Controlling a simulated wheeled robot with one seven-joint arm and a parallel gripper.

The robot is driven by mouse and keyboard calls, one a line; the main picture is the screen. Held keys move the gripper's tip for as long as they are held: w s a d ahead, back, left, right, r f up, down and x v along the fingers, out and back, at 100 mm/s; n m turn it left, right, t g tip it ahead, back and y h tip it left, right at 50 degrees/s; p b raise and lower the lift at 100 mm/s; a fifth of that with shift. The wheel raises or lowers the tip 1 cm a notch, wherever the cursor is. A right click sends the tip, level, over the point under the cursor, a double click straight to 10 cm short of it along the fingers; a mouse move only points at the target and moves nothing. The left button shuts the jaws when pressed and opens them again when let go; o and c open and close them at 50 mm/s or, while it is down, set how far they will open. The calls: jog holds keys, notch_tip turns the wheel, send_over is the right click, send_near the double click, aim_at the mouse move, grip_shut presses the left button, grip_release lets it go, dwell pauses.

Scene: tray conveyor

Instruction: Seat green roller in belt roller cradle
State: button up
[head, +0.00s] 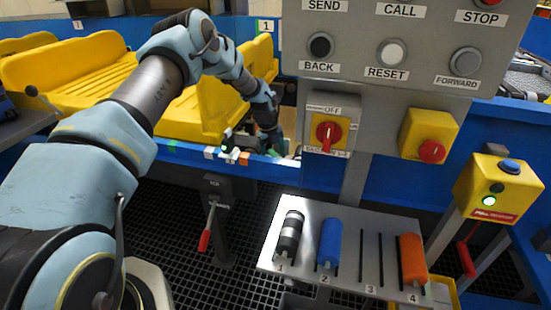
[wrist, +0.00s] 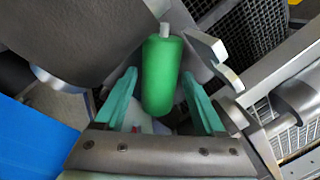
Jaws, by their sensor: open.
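The green roller (wrist: 161,75) shows in the wrist view, its pale end pin toward the top. My gripper (wrist: 160,100) is open, with one teal finger on each side of the roller. I cannot tell whether the fingers touch it. A grey hooked bracket (wrist: 216,58) stands just right of the roller's upper end, apparently part of the cradle. I cannot tell whether the roller's pins rest in the cradle, as its lower end is hidden. In the head view my arm reaches past the blue rail, and I cannot make out the green roller there.
A large dark drum (wrist: 85,35) lies close left of my gripper. A metal tray (head: 343,215) holds a black roller (head: 289,236), a blue roller (head: 329,242) and an orange roller (head: 411,258); slot 3 is empty. The control panel (head: 400,60) stands right of my arm.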

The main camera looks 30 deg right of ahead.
jog(key=shift+f, duration=0.5)
grip_shut()
jog(key=shift+d, duration=0.1)
